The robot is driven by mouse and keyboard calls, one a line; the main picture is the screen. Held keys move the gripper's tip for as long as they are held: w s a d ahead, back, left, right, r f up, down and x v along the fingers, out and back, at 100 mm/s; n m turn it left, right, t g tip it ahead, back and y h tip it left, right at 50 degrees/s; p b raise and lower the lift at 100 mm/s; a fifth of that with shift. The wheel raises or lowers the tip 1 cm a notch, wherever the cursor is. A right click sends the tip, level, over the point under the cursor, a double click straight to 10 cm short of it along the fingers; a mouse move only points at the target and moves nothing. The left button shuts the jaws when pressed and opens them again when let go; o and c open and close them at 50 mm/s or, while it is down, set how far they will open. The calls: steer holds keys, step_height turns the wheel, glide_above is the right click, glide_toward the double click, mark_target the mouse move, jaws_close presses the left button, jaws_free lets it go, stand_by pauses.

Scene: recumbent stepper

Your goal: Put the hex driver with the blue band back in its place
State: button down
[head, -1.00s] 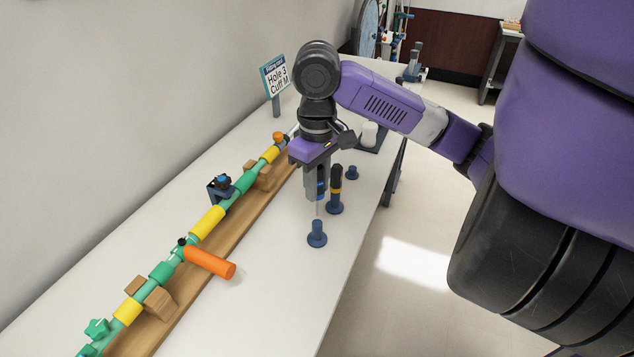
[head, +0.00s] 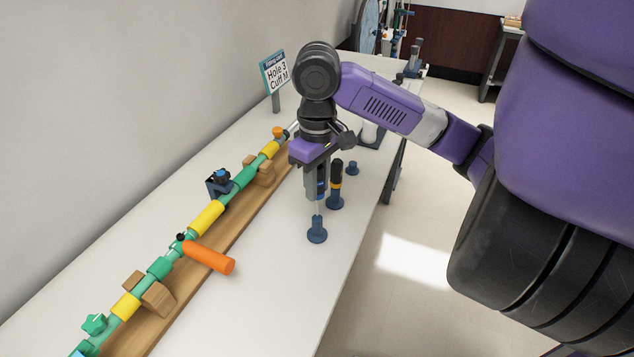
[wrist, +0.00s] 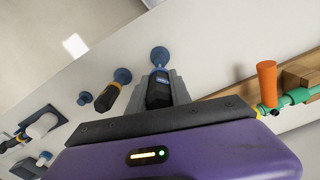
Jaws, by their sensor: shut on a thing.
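My gripper (head: 317,188) is shut on the hex driver with the blue band, pointing down over the table. The driver's dark handle with its blue band (wrist: 158,88) shows between the fingers in the wrist view. Its thin shaft (head: 318,208) hangs down to the top of a blue stand (head: 317,233). I cannot tell whether the tip is inside the stand or just above it. The stand also shows in the wrist view (wrist: 160,55), just beyond the driver. A driver with a yellow band (head: 337,178) stands upright in another blue stand, close behind my gripper.
A small empty blue stand (head: 352,168) is farther back. On the left, a green and yellow bar (head: 207,218) lies along a wooden board, with an orange handle (head: 210,258) jutting toward the stand. The table front is clear.

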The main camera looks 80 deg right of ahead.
mark_target(317, 214)
steer(key=shift+f+b, duration=2.45)
steer(key=shift+f, duration=1.1)
steer(key=c, duration=1.1)
jaws_free()
step_height(317, 214, up, 8)
steer(key=shift+f+p, duration=0.1)
steer(key=shift+p, duration=0.5)
steer(key=shift+s, duration=0.1)
